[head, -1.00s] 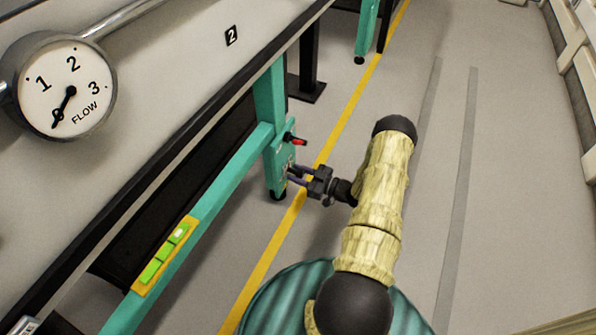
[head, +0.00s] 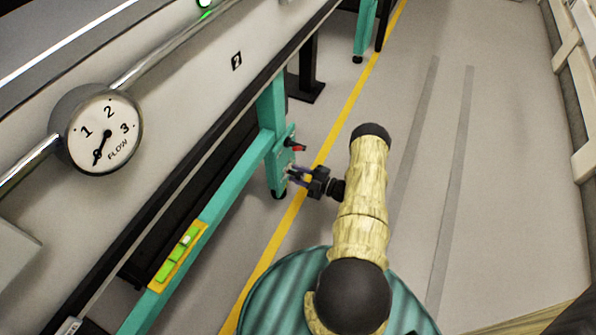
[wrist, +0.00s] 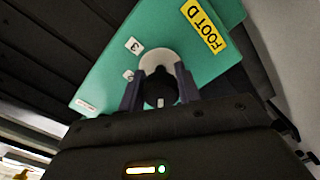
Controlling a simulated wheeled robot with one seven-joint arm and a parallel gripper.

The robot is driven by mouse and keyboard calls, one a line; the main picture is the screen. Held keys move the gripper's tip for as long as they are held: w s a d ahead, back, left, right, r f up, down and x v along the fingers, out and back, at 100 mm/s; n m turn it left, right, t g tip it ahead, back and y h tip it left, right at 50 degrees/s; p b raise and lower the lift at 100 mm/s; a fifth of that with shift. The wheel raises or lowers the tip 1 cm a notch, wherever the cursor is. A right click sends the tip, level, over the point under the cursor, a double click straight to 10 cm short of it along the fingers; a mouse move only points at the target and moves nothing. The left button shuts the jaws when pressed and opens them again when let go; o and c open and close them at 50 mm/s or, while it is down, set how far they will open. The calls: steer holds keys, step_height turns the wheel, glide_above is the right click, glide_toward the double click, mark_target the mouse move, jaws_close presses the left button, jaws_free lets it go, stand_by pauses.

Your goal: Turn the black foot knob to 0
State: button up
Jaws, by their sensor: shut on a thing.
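The black foot knob (wrist: 160,88) sits on a white round dial (wrist: 158,61) on the green foot plate (wrist: 195,60) in the wrist view. A yellow label there reads "FOOT D" (wrist: 203,28). Small tags with 3 (wrist: 134,45) and 2 (wrist: 128,75) lie left of the dial; no 0 can be made out. A pale mark shows on the knob's lower side. My gripper (wrist: 160,92) is shut on the knob, one finger on each side. In the head view my gripper (head: 292,175) is at the green leg (head: 276,140), and the knob is too small to make out.
A red-tipped handle (head: 298,148) sticks out of the leg just above my gripper. A flow gauge (head: 104,134) and a yellow plate with green levels (head: 180,252) are on the left. The floor right of the yellow line (head: 330,144) is clear.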

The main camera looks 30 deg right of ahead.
steer(key=n+p, duration=0.3)
steer(key=n, duration=0.2)
steer(key=shift+r+n+p, duration=0.2)
steer(key=shift+n+p, duration=0.1)
steer(key=shift+p, duration=0.1)
steer(key=shift+d+f+n+p, duration=0.1)
steer(key=shift+n+p, duration=1.15)
steer(key=shift+n, duration=0.75)
steer(key=o, duration=1)
steer(key=shift+c, duration=0.2)
steer(key=shift+s+d, duration=0.1)
